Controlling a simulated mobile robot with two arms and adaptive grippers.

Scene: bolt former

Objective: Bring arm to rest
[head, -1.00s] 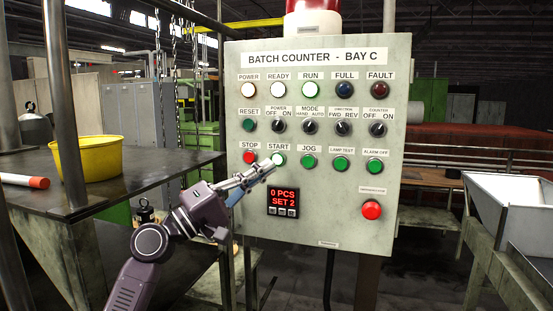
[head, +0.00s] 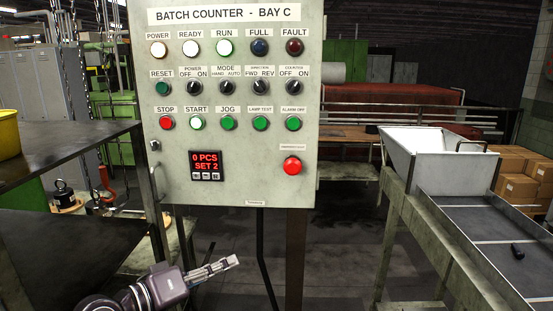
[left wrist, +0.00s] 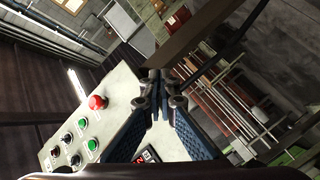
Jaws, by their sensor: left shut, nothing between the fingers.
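My left gripper (head: 222,266) is low in the head view, below the control panel and apart from it. Its fingers are shut with nothing between them; the closed fingertips also show in the left wrist view (left wrist: 160,82). The grey-white panel (head: 240,180), labelled BATCH COUNTER - BAY C, stands upright in the head view. The display (head: 206,165) reads 0 PCS, SET 2. My right gripper is in neither view.
A dark metal table (head: 70,150) with a yellow bucket (head: 9,134) stands at the left. A white hopper (head: 438,158) and a tray-like conveyor (head: 480,230) are at the right. Floor under the panel looks clear.

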